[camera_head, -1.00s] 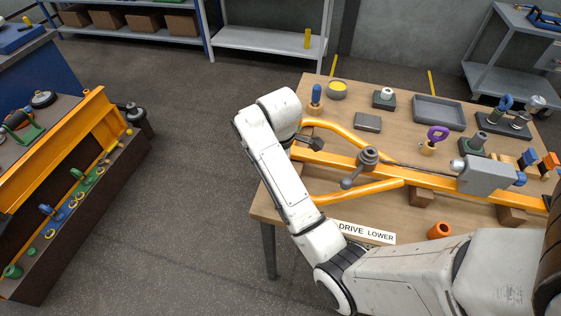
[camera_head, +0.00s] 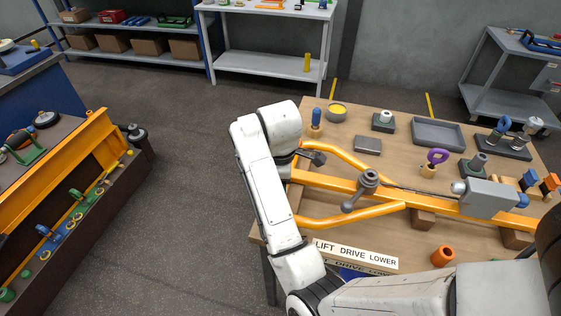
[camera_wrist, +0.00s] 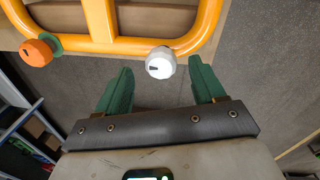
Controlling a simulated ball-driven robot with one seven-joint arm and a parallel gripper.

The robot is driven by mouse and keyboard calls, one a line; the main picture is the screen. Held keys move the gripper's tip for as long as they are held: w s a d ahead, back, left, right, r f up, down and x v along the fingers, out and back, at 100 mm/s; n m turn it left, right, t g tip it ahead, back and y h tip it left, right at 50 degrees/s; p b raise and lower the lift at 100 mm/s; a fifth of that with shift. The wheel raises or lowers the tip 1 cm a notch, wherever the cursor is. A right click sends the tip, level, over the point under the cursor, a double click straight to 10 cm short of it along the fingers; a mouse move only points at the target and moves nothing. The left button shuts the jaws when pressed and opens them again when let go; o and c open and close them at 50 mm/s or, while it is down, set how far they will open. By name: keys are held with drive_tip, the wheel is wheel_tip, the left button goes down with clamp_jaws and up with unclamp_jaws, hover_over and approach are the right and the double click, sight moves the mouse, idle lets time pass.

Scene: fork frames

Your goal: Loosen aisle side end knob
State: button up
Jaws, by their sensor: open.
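In the wrist view a white ribbed knob (camera_wrist: 160,63) with a dark mark sits at the end of the yellow tube frame (camera_wrist: 100,20). An orange knob (camera_wrist: 37,52) with a green collar is on the frame farther left. My gripper (camera_wrist: 159,72) has two green fingers spread apart. The white knob is at the fingertips, between them in the picture; I see no contact. In the head view the yellow frame (camera_head: 350,219) lies on the wooden table, and my arm hides its left end, both knobs and the gripper.
The table (camera_head: 400,140) also holds a grey tray (camera_head: 438,134), a purple-handled tool (camera_head: 437,157), an orange cylinder (camera_head: 443,256) and a "LIFT DRIVE LOWER" sign (camera_head: 355,255). A yellow rack (camera_head: 95,135) stands at left. The floor between is clear.

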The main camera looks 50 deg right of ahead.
drive_tip(key=shift+w+r, duration=0.2)
drive_tip(key=shift+r, duration=0.6)
drive_tip(key=shift+s+a+r, duration=0.1)
drive_tip(key=shift+a+r, duration=0.05)
drive_tip(key=shift+r, duration=0.2)
drive_tip(key=shift+s+a+r, duration=0.15)
drive_tip(key=shift+r, duration=1.2)
drive_tip(key=shift+s+a+r, duration=0.15)
drive_tip(key=shift+r, duration=1.2)
